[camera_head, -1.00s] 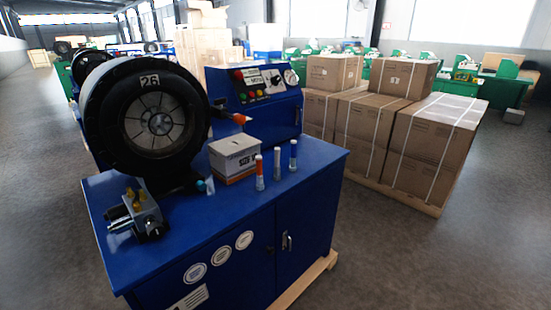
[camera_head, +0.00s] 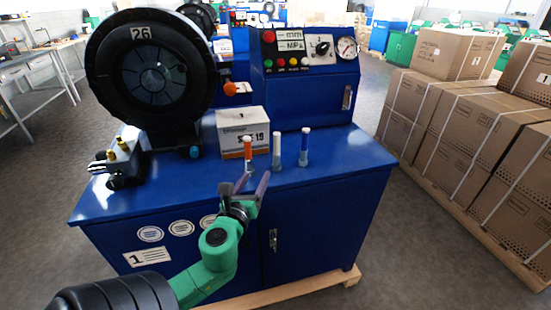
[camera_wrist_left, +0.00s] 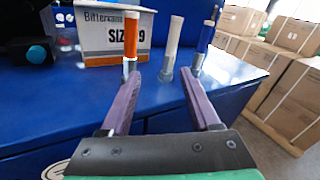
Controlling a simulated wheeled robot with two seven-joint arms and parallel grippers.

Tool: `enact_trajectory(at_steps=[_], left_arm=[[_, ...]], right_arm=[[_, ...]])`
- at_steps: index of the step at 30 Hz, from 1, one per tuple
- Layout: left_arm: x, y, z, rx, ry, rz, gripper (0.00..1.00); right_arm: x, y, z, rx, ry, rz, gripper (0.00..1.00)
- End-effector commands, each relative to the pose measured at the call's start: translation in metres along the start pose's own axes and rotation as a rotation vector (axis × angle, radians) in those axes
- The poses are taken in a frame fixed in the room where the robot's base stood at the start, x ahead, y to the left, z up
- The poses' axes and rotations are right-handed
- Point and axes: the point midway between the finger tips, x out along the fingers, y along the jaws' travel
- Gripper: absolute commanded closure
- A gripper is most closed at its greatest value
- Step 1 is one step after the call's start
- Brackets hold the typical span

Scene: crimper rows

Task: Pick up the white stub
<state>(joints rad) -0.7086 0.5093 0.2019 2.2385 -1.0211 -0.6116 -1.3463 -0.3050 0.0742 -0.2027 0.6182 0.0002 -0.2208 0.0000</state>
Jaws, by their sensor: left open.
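The white stub (camera_head: 277,145) stands upright on the blue bench top, between an orange stub (camera_head: 248,150) and a blue stub (camera_head: 304,145). Each has a grey lower end. My left gripper (camera_head: 254,180) is open and empty at the bench's front edge, in front of the stubs. In the left wrist view the white stub (camera_wrist_left: 174,36) shows beyond the gap between the open fingertips (camera_wrist_left: 161,76), apart from them. The orange stub (camera_wrist_left: 131,36) is beyond the left finger and the blue stub (camera_wrist_left: 206,38) beyond the right one. My right gripper is out of view.
A white and grey box (camera_head: 242,131) stands just behind the orange stub. A black round crimper head (camera_head: 150,70) and a metal valve block (camera_head: 122,160) are to the left. A control panel (camera_head: 305,55) rises behind. Bench space right of the blue stub is clear.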

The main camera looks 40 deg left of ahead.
Motion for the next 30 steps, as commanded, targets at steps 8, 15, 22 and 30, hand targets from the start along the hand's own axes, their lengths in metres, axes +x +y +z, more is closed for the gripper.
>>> enact_trajectory(at_steps=[8, 15, 22, 30], left_arm=[[0.036, -0.019, 0.011, 0.245, -0.044, -0.086, 0.37], [0.088, -0.022, 0.009, 0.239, -0.040, -0.082, 0.37], [0.123, -0.021, 0.009, 0.235, -0.040, -0.080, 0.37], [0.148, -0.022, 0.007, 0.236, -0.036, -0.083, 0.37]], right_arm=[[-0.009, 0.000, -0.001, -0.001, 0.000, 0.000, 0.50], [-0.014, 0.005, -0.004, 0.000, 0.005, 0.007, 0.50], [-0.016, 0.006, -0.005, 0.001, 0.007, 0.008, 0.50], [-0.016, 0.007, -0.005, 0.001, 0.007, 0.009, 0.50]])
